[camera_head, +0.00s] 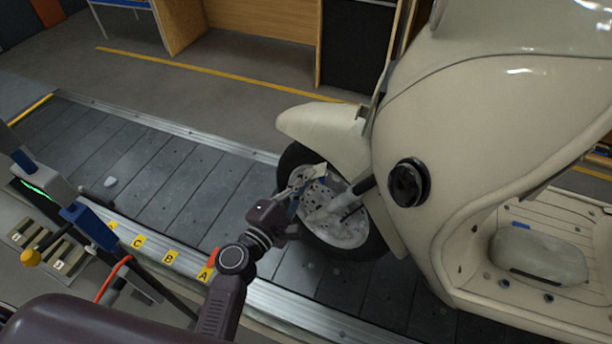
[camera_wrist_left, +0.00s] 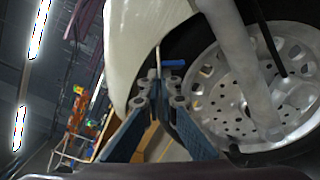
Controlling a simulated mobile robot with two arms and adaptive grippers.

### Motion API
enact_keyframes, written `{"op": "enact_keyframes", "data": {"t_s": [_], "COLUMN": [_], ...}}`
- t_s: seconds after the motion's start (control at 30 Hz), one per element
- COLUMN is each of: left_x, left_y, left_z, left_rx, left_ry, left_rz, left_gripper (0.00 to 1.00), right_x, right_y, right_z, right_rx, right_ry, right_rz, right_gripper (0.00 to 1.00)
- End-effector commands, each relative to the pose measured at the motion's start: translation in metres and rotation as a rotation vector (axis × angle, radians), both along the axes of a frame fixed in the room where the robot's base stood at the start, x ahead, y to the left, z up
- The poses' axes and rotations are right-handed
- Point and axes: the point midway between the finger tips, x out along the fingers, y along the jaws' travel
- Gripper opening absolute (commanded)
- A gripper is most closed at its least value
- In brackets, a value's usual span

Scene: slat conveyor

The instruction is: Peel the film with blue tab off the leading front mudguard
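The cream front mudguard (camera_head: 325,130) arches over the front wheel (camera_head: 345,230) of the scooter on the conveyor. It fills the upper middle of the left wrist view (camera_wrist_left: 135,40). A small blue tab (camera_wrist_left: 173,63) shows by the mudguard's lower edge, just beyond my left fingertips. The film itself is too clear to make out. My left gripper (camera_head: 308,178) is beside the wheel, below the mudguard. In the left wrist view its fingertips (camera_wrist_left: 158,85) are close together; whether they touch or hold the tab cannot be told. My right gripper is not in view.
The scooter body (camera_head: 480,120) stands close on the right, with a grey bundle (camera_head: 540,255) on its footboard. The slat conveyor (camera_head: 150,170) is mostly clear to the left. Control posts with a yellow knob (camera_head: 30,257) stand at the near left edge.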

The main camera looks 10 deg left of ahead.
Motion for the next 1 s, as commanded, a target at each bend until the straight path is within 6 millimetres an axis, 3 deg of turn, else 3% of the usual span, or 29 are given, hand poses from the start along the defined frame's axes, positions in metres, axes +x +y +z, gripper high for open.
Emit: {"op": "enact_keyframes", "data": {"t_s": [0.23,1.0], "left_x": [-0.006,-0.060], "left_y": [-0.005,-0.042], "left_z": [-0.006,-0.036], "left_rx": [0.000,-0.006], "left_ry": [0.002,0.004], "left_rz": [-0.002,-0.001], "left_gripper": [0.00,0.00], "right_x": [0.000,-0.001], "right_y": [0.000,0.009], "right_z": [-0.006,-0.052], "right_rx": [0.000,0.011], "right_ry": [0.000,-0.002], "right_rz": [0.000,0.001], "right_gripper": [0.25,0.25]}}
